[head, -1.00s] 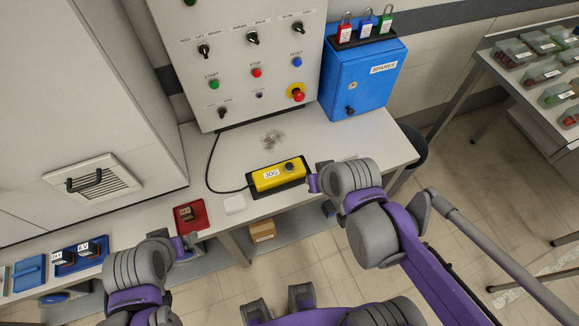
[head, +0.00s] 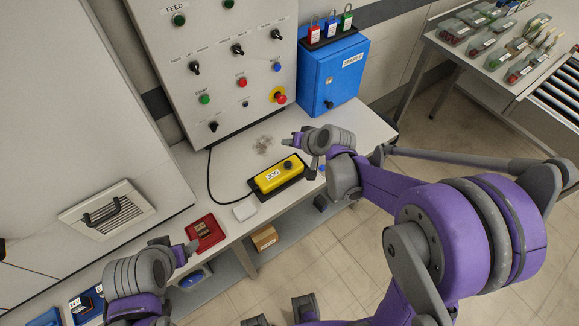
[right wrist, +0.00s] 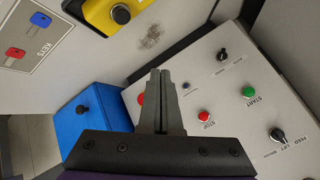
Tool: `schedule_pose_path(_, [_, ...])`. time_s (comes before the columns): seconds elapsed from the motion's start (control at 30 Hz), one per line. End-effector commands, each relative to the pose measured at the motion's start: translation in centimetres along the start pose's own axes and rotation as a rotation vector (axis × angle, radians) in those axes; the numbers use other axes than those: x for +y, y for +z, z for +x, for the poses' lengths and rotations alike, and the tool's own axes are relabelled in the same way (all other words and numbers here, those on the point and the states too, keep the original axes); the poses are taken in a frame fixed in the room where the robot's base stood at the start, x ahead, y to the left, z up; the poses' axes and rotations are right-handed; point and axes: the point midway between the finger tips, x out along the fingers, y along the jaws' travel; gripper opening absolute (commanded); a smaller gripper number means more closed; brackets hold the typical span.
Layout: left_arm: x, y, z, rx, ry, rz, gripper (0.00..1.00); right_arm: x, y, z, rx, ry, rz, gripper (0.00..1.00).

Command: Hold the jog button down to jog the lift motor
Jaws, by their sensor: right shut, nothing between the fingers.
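The yellow jog box (head: 268,181), labelled JOG, lies on a dark base on the bench, with a cable at its left. Its black round button (head: 287,165) is at its right end. In the right wrist view the box (right wrist: 95,12) and button (right wrist: 121,14) show at the top edge. My right gripper (head: 290,140) is just beyond the button end of the box, apart from the button. Its fingers (right wrist: 162,76) are shut and empty. My left gripper (head: 192,247) is low at the left, near the bench's front edge; its finger opening is unclear.
The control panel (head: 221,55) with knobs and buttons stands behind the box. A blue box (head: 336,75) with padlocks on top is at its right.

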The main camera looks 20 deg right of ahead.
Motion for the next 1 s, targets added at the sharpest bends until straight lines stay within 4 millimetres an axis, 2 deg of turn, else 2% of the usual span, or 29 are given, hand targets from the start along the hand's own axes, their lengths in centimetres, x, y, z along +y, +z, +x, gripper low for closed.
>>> schedule_pose_path(0.13, [0.0,-0.1,-0.1,0.001,0.000,0.000,0.79,0.1,-0.4,0.6,0.007,-0.009,0.012,0.00])
schedule_pose_path(0.57, [0.0,0.0,0.0,0.000,0.000,0.000,0.79,0.2,-0.3,0.8,0.007,-0.010,0.013,0.00])
schedule_pose_path(0.77, [0.0,0.8,0.7,-0.007,0.000,0.000,0.79,0.8,0.4,1.6,0.005,-0.010,0.013,0.00])
schedule_pose_path(1.0, [0.0,2.6,2.5,-0.021,0.000,0.000,0.79,2.4,2.0,3.8,0.005,-0.010,0.013,0.00])
